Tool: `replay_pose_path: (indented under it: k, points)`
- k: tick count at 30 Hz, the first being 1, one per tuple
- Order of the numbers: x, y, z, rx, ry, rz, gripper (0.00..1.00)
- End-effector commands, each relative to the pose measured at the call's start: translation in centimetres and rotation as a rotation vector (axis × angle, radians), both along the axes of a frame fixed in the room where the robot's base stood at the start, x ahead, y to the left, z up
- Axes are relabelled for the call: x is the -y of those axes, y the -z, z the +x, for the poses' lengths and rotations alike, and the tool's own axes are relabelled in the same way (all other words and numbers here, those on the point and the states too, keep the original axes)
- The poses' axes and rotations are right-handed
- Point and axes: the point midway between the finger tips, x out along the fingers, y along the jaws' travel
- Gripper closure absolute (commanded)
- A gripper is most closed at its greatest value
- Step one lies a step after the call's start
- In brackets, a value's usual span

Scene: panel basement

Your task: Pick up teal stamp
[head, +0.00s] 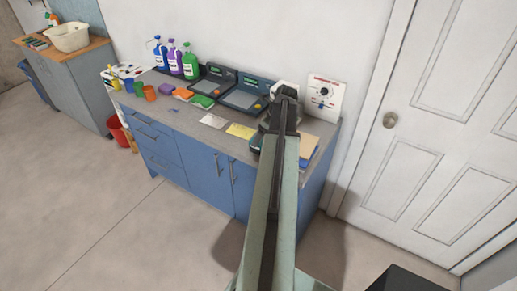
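My arm reaches from the bottom of the head view over the counter. My gripper (285,93) is at its far end, above the right part of the counter near the wall. Its fingers are too small and too much in line with the arm to show a gap. No teal stamp can be made out for sure. A small dark teal edge (256,150) shows just left of my arm at the counter's front, mostly hidden by the arm. A flat green item (202,102) lies further left, beside an orange one (183,94) and a purple one (166,89).
The blue cabinet's grey counter (185,118) also holds cups, bottles (190,62), two dark devices (243,95), a yellow card (240,131) and a white card (213,121). A red bucket (117,131) is on the floor. A white door (440,120) is right.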

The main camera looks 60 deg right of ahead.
Motion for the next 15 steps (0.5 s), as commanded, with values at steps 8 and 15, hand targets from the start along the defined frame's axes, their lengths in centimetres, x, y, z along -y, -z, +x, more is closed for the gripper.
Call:
replay_pose_path:
  k: [8,15]
  points:
    - [0.1,3.9,1.4,0.000,-0.001,0.000,0.15]
    - [0.1,4.6,2.0,0.000,0.000,-0.001,0.15]
